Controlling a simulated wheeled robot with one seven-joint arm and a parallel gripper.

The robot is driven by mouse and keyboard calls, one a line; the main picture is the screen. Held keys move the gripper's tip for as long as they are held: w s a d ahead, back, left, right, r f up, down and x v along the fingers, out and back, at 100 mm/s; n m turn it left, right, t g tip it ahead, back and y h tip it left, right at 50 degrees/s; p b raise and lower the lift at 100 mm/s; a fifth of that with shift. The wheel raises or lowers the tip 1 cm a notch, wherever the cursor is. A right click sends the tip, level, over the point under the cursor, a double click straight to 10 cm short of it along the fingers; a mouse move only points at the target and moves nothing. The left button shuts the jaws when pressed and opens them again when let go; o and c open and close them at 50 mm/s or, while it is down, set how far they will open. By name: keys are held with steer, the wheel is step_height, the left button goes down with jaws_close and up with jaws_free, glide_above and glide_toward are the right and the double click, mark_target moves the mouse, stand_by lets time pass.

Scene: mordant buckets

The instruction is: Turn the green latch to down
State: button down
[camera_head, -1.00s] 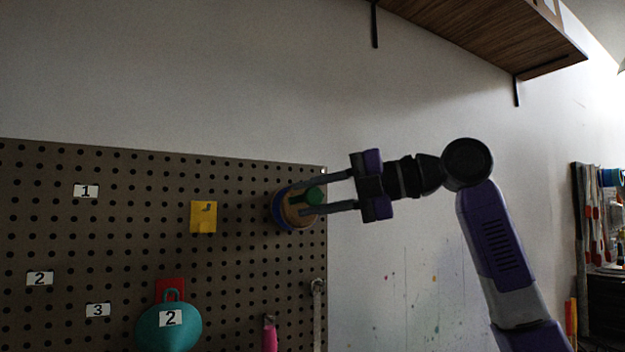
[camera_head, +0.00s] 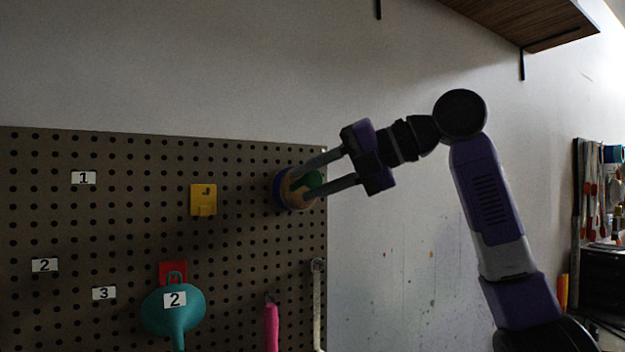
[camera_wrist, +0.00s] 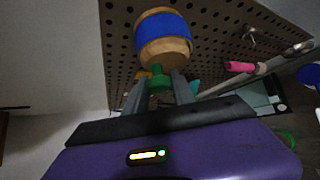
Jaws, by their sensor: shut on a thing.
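The green latch (camera_head: 314,180) is a small green piece on the front of a round wooden knob (camera_head: 295,197) with a blue band, mounted at the right edge of the pegboard. In the wrist view the green piece (camera_wrist: 160,76) shows between my fingertips, below the wooden body (camera_wrist: 165,50) and its blue band (camera_wrist: 162,26). My gripper (camera_head: 301,185) reaches in from the right, its two fingers shut on the latch. In the wrist view my gripper (camera_wrist: 160,84) has a finger on each side of it. The fingers partly hide the latch, and its exact pointing direction is unclear.
The pegboard (camera_head: 120,225) holds a yellow hook (camera_head: 203,200), a red hook (camera_head: 173,270) with a teal funnel (camera_head: 172,310), and a pink-handled tool (camera_head: 271,325). A pale rod (camera_head: 317,300) hangs below the latch. A wooden shelf (camera_head: 535,20) is at upper right.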

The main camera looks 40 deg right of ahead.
steer(key=c, duration=1.1)
jaws_free()
steer(key=shift+f, duration=0.1)
steer(key=b+v, duration=0.1)
steer(key=v, duration=0.6)
steer(key=shift+s+d, duration=0.2)
steer(key=shift+s, duration=0.1)
